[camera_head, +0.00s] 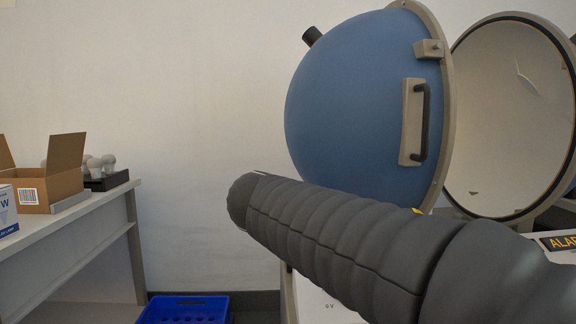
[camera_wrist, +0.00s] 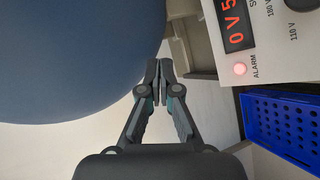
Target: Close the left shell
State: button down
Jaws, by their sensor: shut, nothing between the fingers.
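The left shell (camera_head: 365,105) is a blue dome with a beige rim, standing open in the head view. A dark bar handle (camera_head: 424,122) on a beige plate is on its outer side near the rim. A pale hollow half (camera_head: 510,115) with a dark-edged rim stands to its right. In the wrist view the blue shell (camera_wrist: 75,50) fills the upper left. My gripper (camera_wrist: 161,70) is shut and empty, its tips close to the shell's edge in that view; I cannot tell whether they touch. In the head view my dark arm crosses below the shell and the gripper is hidden.
A control panel (camera_wrist: 263,25) with a red display and a lit alarm lamp is right of my gripper. A blue crate (camera_head: 185,309) stands on the floor. A bench (camera_head: 60,222) at left holds an open cardboard box (camera_head: 62,180) and several bulbs (camera_head: 95,163).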

jog(key=w+a+r+n+t+h+b, duration=0.1)
jog(key=w+a+r+n+t, duration=0.2)
jog(key=a, duration=0.4)
jog(key=w+a+r+n+t+b, duration=0.1)
jog(key=w+a+r+t, duration=0.15)
jog(key=a+r, duration=0.3)
send_near(296, 146)
jog(key=w+d, duration=0.1)
jog(key=w, duration=0.4)
jog(key=shift+w+d+r+p, duration=0.1)
jog(key=shift+d+r+p, duration=0.1)
jog(key=shift+d, duration=0.25)
jog(key=shift+w+d+r+p, duration=0.1)
jog(key=shift+d+r+p, duration=0.1)
jog(key=shift+d, duration=0.25)
jog(key=shift+w+a, duration=0.1)
